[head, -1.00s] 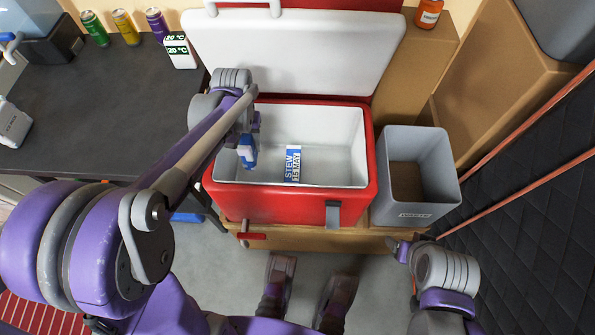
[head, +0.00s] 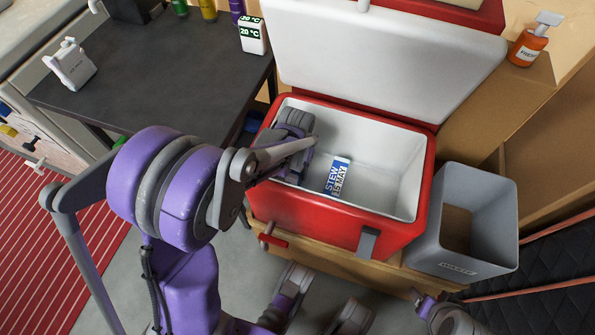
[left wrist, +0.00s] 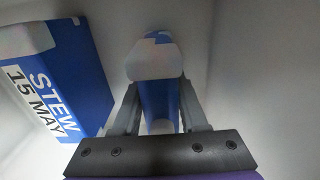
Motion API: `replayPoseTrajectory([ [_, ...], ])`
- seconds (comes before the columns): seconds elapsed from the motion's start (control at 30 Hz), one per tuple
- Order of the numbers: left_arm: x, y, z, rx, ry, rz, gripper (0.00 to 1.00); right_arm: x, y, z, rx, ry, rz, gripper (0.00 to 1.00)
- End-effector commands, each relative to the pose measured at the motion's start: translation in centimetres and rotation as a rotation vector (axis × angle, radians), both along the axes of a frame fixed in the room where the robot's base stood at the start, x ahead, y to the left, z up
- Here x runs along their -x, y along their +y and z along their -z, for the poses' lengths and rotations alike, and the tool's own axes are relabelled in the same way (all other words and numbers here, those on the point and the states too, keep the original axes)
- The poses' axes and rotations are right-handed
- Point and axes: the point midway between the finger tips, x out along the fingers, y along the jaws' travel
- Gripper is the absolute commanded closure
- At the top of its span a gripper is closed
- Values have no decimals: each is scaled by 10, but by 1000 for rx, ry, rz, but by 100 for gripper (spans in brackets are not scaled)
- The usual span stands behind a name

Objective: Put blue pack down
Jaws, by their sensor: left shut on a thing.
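My left gripper (left wrist: 160,92) is shut on the blue pack (left wrist: 157,108), which has a white end, in the left wrist view. In the head view my left arm reaches down into the open red cooler (head: 330,222); the wrist hides the fingertips and the held pack. A blue and white carton (head: 338,176) marked STEW 15 MAY lies inside the cooler. In the left wrist view this carton (left wrist: 60,85) is left of the held pack, with a gap between them. My right gripper (head: 422,300) is at the bottom right, outside the cooler, its jaw opening unclear.
The cooler's white lid (head: 390,65) stands open behind. A grey waste bin (head: 470,185) is right of the cooler. The cooler's right half is clear.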

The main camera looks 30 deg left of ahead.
Motion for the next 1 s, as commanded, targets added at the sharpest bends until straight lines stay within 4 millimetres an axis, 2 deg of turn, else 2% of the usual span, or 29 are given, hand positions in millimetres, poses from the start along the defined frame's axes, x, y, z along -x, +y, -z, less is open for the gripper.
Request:
replayPoseTrajectory([
  [0.33, 0, 0, 4, 0, 0, 0, 100, -1, 0, 3, 0, 1, 0, 28],
  [0.37, 0, 0, 4, 0, 0, 0, 56, -1, 0, 3, 0, 1, 0, 28],
  [0.5, 0, 0, 3, 0, 0, 0, 31, 0, 0, 2, 0, 0, 0, 28],
  [0.53, 0, 0, 3, 0, 0, 0, 28, 0, 0, 2, 0, 0, 0, 28],
  [0.83, 0, 0, 1, 0, 0, 0, 28, 0, 0, 1, 0, 0, 0, 28],
  [1.0, 1, 0, -18, 0, -1, 0, 28, 1, 0, -8, 0, -2, 0, 28],
])
